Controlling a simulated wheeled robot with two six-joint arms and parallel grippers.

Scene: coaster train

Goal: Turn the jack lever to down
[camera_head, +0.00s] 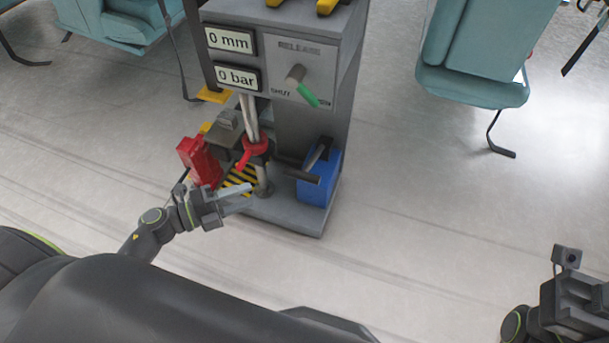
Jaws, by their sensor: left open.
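The jack lever (308,94) has a green handle on a grey round hub, on the front panel (325,58) of a grey machine. Its handle slants down and to the right. My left gripper (240,196) is open and empty, low in front of the machine, beside the base plate and well below the lever. My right gripper (575,300) is at the bottom right corner, far from the machine. Its fingers cannot be made out.
Displays read 0 mm (230,40) and 0 bar (237,77). Below are a red block (200,161), a red clamp (252,152) on a post and a blue box (320,178). Teal seats (470,85) stand at the back right. The right floor is clear.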

